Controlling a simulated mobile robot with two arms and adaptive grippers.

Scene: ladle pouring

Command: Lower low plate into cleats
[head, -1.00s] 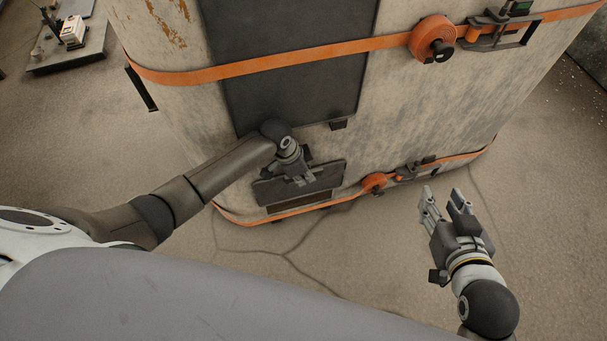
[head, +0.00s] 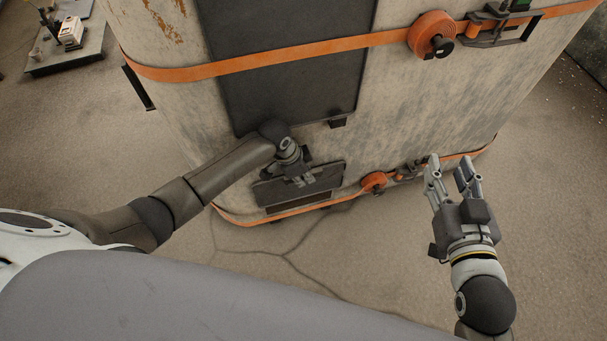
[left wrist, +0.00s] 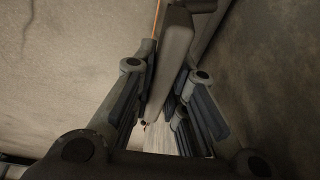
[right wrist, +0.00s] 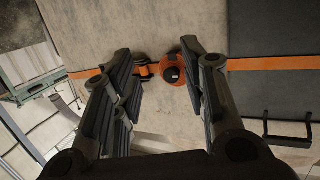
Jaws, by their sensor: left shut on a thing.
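The low plate (head: 325,179) is a small dark panel near the foot of the large worn, pale block (head: 400,100). My left gripper (head: 303,180) is shut on the plate's upper edge. In the left wrist view the plate (left wrist: 172,50) stands edge-on between the fingers (left wrist: 160,98). Below the plate, a dark brownish strip (head: 300,204) shows against the block. The cleats cannot be told apart clearly; the plate and arm cover that area. My right gripper (head: 450,170) is open and empty, in front of the block's lower right. Its spread fingers also show in the right wrist view (right wrist: 160,75).
A large dark panel (head: 290,90) is on the block above the plate, with a small dark bracket (head: 338,123) under it. An orange strap with a reel (head: 432,35) crosses higher up. A lower strap has another reel (head: 374,182).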

